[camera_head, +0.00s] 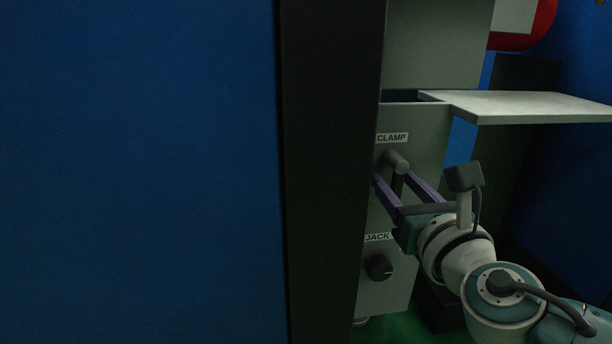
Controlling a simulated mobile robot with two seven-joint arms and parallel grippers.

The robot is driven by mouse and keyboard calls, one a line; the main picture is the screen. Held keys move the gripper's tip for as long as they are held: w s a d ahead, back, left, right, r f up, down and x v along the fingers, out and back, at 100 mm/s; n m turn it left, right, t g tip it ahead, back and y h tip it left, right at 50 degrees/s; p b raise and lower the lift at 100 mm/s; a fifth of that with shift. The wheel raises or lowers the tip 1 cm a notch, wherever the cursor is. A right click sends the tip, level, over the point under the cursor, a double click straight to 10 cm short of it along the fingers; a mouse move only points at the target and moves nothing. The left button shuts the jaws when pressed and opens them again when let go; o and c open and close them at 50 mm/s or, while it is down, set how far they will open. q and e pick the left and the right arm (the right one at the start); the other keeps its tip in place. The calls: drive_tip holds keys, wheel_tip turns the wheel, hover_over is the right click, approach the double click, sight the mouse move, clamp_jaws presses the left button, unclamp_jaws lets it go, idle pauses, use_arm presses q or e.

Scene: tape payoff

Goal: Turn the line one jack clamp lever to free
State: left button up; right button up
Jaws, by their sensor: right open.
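The clamp lever (397,163) is a grey handle on the grey machine panel (426,137), just below a white label reading CLAMP (391,138). My right gripper (396,178) reaches in from the lower right. Its two purple fingers are spread apart, with the lever's hub just above and between their tips. Whether the fingers touch the lever I cannot tell. Lower on the panel is a black jack knob (379,267) under a label reading JACK (377,237). My left gripper is out of view.
A dark post (332,170) and a large blue surface (140,170) fill the left side, close to the panel's left edge. A pale shelf (530,105) juts out to the right above my right arm. A red rounded part (540,25) is at the top right.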

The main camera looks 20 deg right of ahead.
drive_tip(key=shift+c, duration=0.3)
clamp_jaws()
idle(1.0)
